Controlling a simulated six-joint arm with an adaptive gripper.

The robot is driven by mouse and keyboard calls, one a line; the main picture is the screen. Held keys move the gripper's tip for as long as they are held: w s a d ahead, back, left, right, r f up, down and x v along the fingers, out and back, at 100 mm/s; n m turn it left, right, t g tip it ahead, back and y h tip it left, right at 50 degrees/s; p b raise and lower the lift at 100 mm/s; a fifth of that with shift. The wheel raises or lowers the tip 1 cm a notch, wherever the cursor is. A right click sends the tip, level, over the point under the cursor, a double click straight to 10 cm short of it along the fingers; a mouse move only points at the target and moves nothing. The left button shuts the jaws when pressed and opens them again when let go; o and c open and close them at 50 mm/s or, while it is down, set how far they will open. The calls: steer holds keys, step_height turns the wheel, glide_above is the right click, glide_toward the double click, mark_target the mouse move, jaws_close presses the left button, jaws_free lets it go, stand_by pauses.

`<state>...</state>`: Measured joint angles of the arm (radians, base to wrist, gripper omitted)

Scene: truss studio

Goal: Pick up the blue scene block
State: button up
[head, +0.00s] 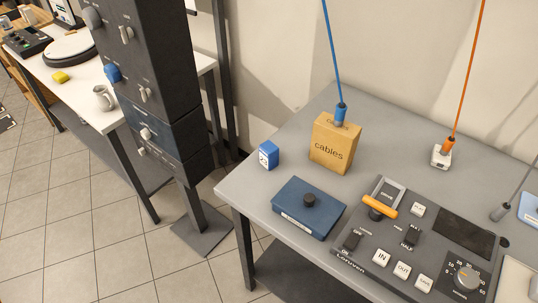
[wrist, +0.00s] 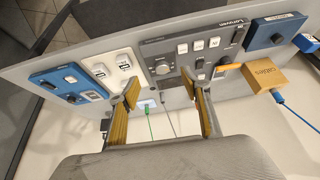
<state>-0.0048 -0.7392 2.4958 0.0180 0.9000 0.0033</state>
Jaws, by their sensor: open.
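The blue scene block (head: 269,155) is a small blue cube with a white marking on one face. In the head view it stands on the grey table near its left edge, left of the cardboard box. In the wrist view the blue block (wrist: 305,43) shows at the far right edge, partly cut off. My gripper (wrist: 163,90) is open and empty in the wrist view, with its two fingers wide apart. It is well away from the block, over the side of the table with the control panels. The gripper does not show in the head view.
A cardboard box (head: 335,143) marked "cables" stands close right of the block, with a blue cable rising from it. A flat dark-blue box (head: 309,207) with a black knob lies in front. A large control console (head: 405,240) fills the right. A dark tower (head: 150,60) stands left.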

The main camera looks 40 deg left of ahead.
steer(key=w+a+m+g+y, duration=0.2)
steer(key=w+a+y, duration=0.1)
steer(key=a, duration=0.6)
steer(key=w+a+m+g+y, duration=0.1)
steer(key=w+a+m+y, duration=0.15)
steer(key=a, duration=0.75)
steer(key=m+g+y, duration=0.2)
steer(key=m+y, duration=0.5)
steer(key=m, duration=0.2)
glide_above(275, 153)
steer(key=s+d, duration=0.3)
steer(key=d, duration=0.3)
steer(key=s+d, duration=0.3)
steer(key=d, duration=0.4)
step_height(275, 153, down, 7)
steer(key=w+a+f+m, duration=0.1)
steer(key=a+f+m, duration=0.1)
steer(key=f, duration=0.1)
steer(key=w+a+f+m+t, duration=0.1)
steer(key=w+a+f+m, duration=0.1)
steer(key=a+f, duration=0.1)
steer(key=w+a+f+m+t, duration=0.1)
steer(key=a+f+m, duration=0.1)
steer(key=a+f, duration=0.1)
steer(key=shift+w+f+m+y, duration=0.25)
steer(key=shift+w, duration=0.1)
steer(key=shift+w+a+f, duration=0.1)
steer(key=shift+f, duration=0.2)
steer(key=shift+a, duration=0.1)
steer(key=shift+x, duration=1.15)
